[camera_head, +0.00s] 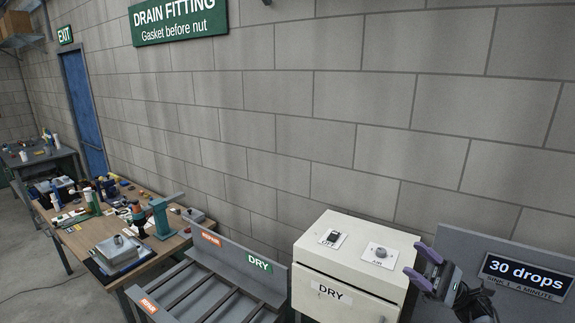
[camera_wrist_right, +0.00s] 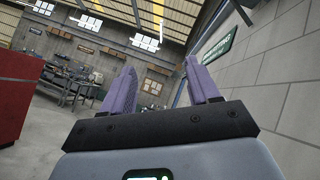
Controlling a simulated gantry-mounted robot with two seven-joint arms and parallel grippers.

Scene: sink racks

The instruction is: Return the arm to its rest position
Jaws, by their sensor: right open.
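My right gripper (camera_head: 428,268) is at the lower right of the head view, in front of the grey panel and beside the white DRY cabinet. Its two purple fingers are apart with nothing between them. In the right wrist view the gripper (camera_wrist_right: 160,85) points out across the room, its fingers spread and empty. My left gripper is in neither view.
A white DRY cabinet (camera_head: 345,262) stands left of my right gripper. A grey panel with a "30 drops" display (camera_head: 525,274) is right of it. A slatted DRY rack (camera_head: 215,290) and a cluttered workbench (camera_head: 75,235) are further left. A block wall (camera_head: 300,110) runs behind.

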